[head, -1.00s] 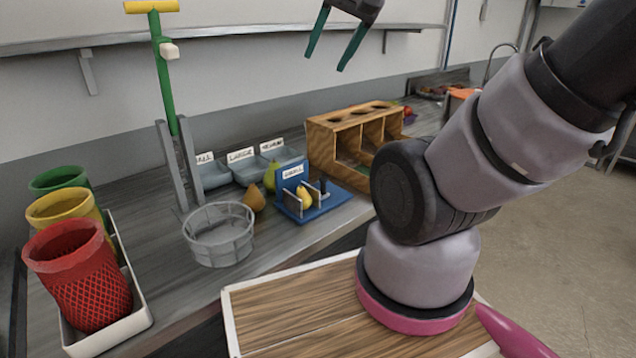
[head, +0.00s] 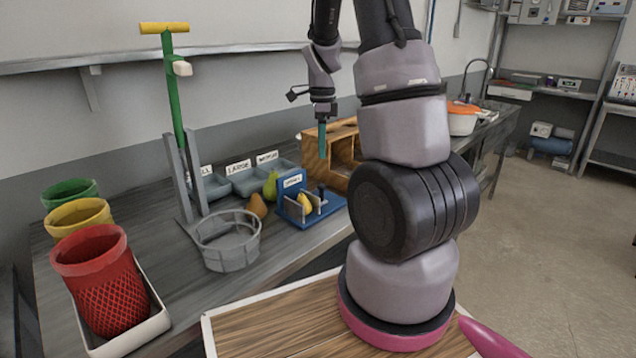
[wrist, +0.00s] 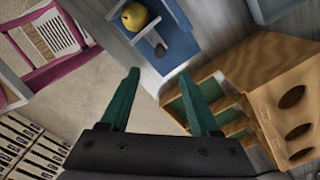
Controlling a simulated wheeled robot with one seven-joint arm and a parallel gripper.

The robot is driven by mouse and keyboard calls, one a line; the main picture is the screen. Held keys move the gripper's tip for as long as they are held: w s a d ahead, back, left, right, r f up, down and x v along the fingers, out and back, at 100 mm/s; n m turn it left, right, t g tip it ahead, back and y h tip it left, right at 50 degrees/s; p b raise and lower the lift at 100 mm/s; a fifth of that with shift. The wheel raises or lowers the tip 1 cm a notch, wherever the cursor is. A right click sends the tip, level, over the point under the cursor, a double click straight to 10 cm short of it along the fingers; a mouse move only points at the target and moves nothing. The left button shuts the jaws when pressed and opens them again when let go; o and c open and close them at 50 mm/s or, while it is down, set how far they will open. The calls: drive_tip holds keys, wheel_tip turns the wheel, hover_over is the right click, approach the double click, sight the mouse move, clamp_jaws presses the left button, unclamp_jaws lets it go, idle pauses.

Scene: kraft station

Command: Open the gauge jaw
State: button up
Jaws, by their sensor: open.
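The blue gauge (head: 292,183) stands on the counter with a white label on its back plate. A yellow pear (head: 306,203) sits between its pale upright plates, and a dark knob (head: 321,190) stands at the right one. In the wrist view the gauge's blue base (wrist: 178,48) shows at the top, with the yellow pear (wrist: 134,16) and a grey jaw piece (wrist: 146,34). My gripper (head: 323,157) hangs above and behind the gauge's right end, pointing down and touching nothing. Its green fingers (wrist: 158,76) are apart and empty in the wrist view.
A wooden box with holes (head: 313,158) stands close to the right of the gauge. Labelled trays (head: 243,180) stand behind. A green post (head: 175,95) rises at left.

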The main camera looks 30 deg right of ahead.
sight(322, 184)
wheel_tip(322, 184, down, 11)
drive_tip(key=shift+f, duration=0.1)
idle(0.4)
clamp_jaws()
drive_tip(key=shift+d, duration=0.1)
idle(1.3)
